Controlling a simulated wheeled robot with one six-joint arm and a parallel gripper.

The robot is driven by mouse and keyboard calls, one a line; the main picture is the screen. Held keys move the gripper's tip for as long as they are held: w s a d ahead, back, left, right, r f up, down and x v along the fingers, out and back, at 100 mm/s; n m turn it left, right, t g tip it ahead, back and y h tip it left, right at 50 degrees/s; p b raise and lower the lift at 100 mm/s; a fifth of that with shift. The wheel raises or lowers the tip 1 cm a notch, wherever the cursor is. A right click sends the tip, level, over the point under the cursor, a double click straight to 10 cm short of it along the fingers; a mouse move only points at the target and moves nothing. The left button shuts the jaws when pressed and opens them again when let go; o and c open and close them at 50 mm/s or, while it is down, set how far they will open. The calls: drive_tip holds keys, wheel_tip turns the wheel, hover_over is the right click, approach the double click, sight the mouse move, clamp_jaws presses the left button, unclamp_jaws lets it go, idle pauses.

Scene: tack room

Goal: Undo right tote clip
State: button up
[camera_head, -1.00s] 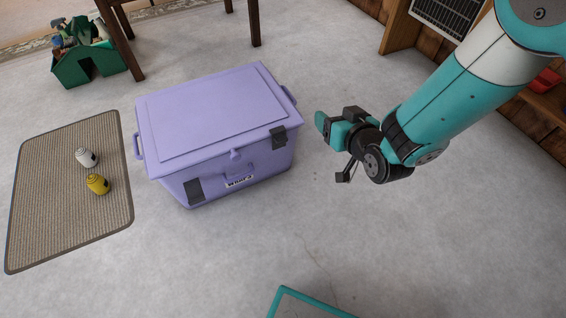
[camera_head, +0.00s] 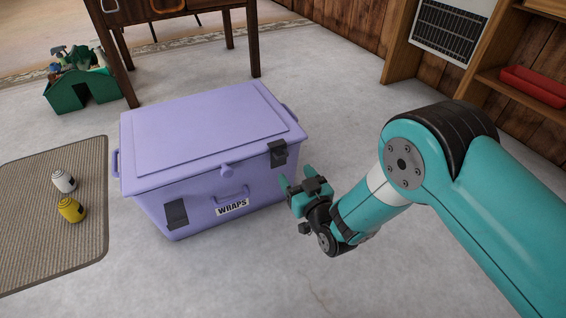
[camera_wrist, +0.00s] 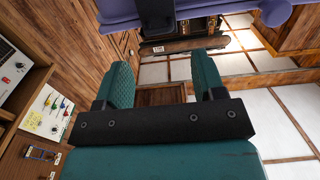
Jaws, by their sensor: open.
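The lavender tote (camera_head: 180,185), labelled WRAPS, stands on the floor with its lid down. Its right clip (camera_head: 278,152), a dark block, sits across the lid rim near the right front corner. Its left clip (camera_head: 176,214) lies lower, flat on the front face below the rim. My gripper (camera_head: 296,177) is open and empty, just in front of and below the right clip, apart from it. In the wrist view, my two teal fingers (camera_wrist: 163,75) stand apart; the tote's edge (camera_wrist: 118,12) and the dark right clip (camera_wrist: 155,12) show at the top.
A ribbed mat (camera_head: 50,235) with a white can (camera_head: 64,181) and a yellow can (camera_head: 70,209) lies left of the tote. A green carrier (camera_head: 82,92) and a wooden table (camera_head: 120,60) stand behind. Shelves with a red tray (camera_head: 535,85) are at right. Floor in front is bare.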

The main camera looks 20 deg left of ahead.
sight(282, 157)
drive_tip(key=shift+b+x, duration=0.95)
drive_tip(key=shift+x, duration=3.25)
drive_tip(key=c, duration=0.9)
drive_tip(key=shift+c, duration=0.5)
